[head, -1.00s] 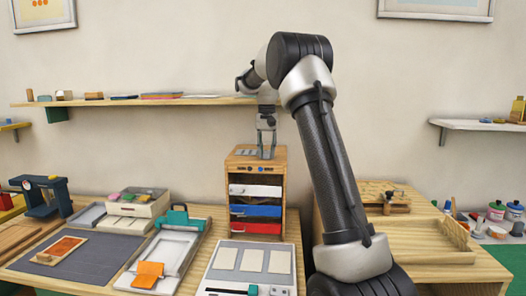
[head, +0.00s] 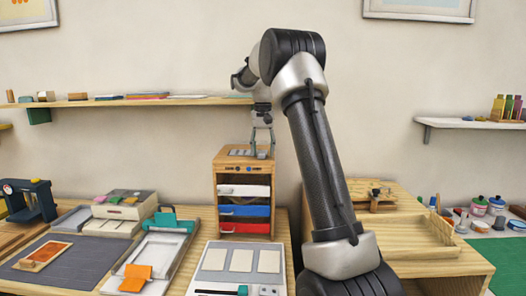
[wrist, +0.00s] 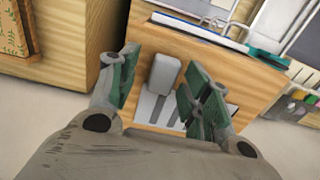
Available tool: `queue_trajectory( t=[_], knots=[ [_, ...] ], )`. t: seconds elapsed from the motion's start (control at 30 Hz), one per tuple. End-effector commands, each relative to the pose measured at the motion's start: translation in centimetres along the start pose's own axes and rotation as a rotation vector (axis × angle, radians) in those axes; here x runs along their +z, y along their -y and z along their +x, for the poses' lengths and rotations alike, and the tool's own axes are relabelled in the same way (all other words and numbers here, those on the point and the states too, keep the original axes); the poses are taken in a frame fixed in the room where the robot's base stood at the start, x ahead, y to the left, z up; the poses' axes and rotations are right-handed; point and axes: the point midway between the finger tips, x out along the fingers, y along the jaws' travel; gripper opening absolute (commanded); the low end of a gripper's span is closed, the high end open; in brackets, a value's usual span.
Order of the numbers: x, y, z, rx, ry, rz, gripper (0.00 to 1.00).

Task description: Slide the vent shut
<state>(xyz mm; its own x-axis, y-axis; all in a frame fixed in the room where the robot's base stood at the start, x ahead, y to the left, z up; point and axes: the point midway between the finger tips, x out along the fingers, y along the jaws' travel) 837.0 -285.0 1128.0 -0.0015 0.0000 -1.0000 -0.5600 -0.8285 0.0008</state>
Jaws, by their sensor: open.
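The vent is a pale plate with dark slots on top of a wooden drawer cabinet (head: 217,178). In the wrist view the vent plate (wrist: 147,104) lies between and below my fingers, partly hidden by them and my wrist. A grey block-like knob (wrist: 163,73) stands on it. In the head view the vent (head: 240,152) shows as a small grey patch, left of my gripper (head: 262,155). My gripper is open and points down over the cabinet top. In the wrist view its green-padded fingers (wrist: 164,90) lie either side of the knob, with gaps visible; contact cannot be seen.
The cabinet has white, blue and red drawers (head: 244,211). A long shelf (head: 150,102) runs along the wall behind. A tray with pale cards (head: 241,261) lies in front. A wooden tray (head: 410,245) stands to the right, beyond my arm.

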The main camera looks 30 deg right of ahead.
Motion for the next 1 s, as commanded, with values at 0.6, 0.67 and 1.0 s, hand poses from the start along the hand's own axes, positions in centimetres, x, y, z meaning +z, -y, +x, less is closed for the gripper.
queue_trajectory(
  t=[0.6,0.67,1.0],
  knots=[
    [-0.1,-0.1,-10.9,0.0,-0.001,0.001,0.48],
    [0.0,-0.1,-11.1,0.0,-0.001,0.001,0.48],
    [0.0,-0.1,-11.3,0.0,0.0,0.001,0.48]
  ],
)
